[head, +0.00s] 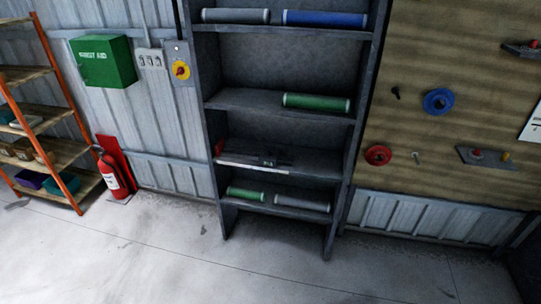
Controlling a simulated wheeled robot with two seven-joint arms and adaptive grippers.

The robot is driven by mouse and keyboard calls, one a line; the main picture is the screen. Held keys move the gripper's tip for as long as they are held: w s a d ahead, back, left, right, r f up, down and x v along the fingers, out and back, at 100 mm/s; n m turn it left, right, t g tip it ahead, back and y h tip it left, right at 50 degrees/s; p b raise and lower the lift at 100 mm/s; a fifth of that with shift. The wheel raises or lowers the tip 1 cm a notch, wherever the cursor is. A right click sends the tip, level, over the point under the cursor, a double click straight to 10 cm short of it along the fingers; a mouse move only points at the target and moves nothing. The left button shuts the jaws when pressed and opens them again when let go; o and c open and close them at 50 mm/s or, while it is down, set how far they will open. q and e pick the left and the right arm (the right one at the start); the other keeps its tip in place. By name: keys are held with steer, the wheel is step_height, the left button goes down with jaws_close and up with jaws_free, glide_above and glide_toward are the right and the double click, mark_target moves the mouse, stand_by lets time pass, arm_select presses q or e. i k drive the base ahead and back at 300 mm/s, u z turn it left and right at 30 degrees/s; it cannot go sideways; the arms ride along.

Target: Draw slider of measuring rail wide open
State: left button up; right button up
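What looks like the measuring rail (240,166) is a pale narrow strip along the front of the third shelf of the dark grey rack, in the middle of the head view. A small dark block, apparently the slider (268,161), sits near the middle of that shelf at the strip's right part. A small red piece (219,147) is at the shelf's left end. The parts are small, so I cannot tell how far open the slider is. Neither of my grippers shows in the head view.
The grey rack (209,85) holds grey, blue and green rolls on its other shelves. A fire extinguisher (112,174) and an orange-framed shelf stand left. A wooden board (440,60) with hung parts is right. The concrete floor (150,255) in front is clear.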

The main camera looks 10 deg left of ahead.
mark_target(269, 157)
steer(key=u, duration=0.3)
steer(key=i, duration=2.1)
steer(key=z, duration=0.75)
